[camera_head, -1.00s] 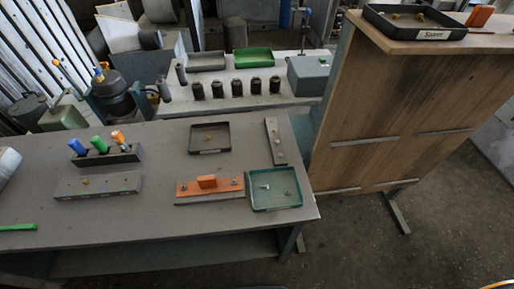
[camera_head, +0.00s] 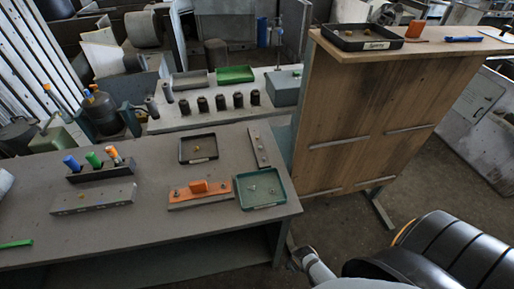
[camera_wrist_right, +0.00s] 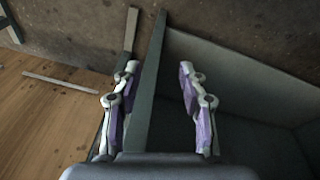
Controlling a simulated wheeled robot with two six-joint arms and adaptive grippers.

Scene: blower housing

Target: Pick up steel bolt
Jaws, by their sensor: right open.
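A teal tray (camera_head: 262,204) sits at the front right corner of the grey table. A few small metal pieces lie in it, one a silvery bolt-like piece (camera_head: 252,188); they are too small to tell for sure which is the steel bolt. My right gripper (camera_wrist_right: 159,70) is open and empty in the right wrist view, above the floor near a grey edge, with no bolt between its fingers. In the head view my right arm comes in at the bottom right, below and right of the tray. My left gripper is not in view.
An orange block fixture (camera_head: 200,194) stands left of the teal tray, and a dark tray (camera_head: 198,148) lies behind. A tall wooden stand (camera_head: 380,120) rises right of the table, with a black tray (camera_head: 362,44) on top.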

